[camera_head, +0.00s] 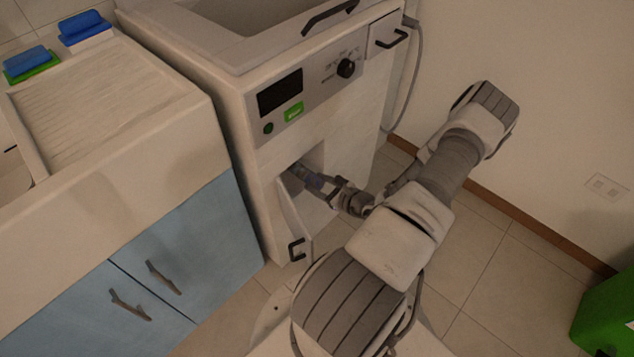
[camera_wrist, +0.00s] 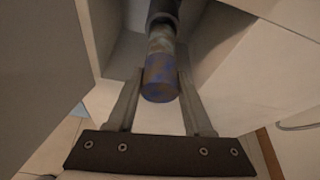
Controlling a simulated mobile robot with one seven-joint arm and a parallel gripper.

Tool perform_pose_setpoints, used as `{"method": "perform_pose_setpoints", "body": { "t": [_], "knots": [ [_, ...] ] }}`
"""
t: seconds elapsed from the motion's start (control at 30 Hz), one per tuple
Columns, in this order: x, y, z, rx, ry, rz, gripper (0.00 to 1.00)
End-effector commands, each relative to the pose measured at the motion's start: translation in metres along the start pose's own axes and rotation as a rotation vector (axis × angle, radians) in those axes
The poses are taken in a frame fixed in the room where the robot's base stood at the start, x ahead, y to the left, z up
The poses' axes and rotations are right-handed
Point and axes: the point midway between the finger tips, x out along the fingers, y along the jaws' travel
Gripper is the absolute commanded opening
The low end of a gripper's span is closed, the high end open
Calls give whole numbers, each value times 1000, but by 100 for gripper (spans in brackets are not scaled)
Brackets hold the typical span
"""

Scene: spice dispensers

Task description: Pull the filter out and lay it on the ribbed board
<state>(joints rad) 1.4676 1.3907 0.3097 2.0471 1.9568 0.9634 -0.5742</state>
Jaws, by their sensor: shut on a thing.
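The filter (camera_wrist: 161,76) is a cylinder with a blue-mottled end cap and a paler, darker-ringed body behind it. In the wrist view it lies in an open recess, its inner end in a dark round opening. My gripper (camera_wrist: 160,85) is shut on the cap, one finger on each side.
The recess's small door (camera_head: 294,222) hangs open at the left, with a dark handle. Blue sponges (camera_head: 84,24) sit at the board's far edge. A blue cabinet (camera_head: 180,262) stands below the board. A green bin (camera_head: 606,315) is at lower right.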

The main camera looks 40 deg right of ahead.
Motion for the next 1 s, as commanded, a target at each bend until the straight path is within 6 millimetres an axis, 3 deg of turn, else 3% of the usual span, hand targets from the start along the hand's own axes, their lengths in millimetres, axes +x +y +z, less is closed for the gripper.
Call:
{"method": "perform_pose_setpoints", "body": {
  "t": [0.27,1.0],
  "knots": [
    [-2,0,-1,0,0,0,0],
    [-37,0,-15,0,0,0,0]
  ]
}}
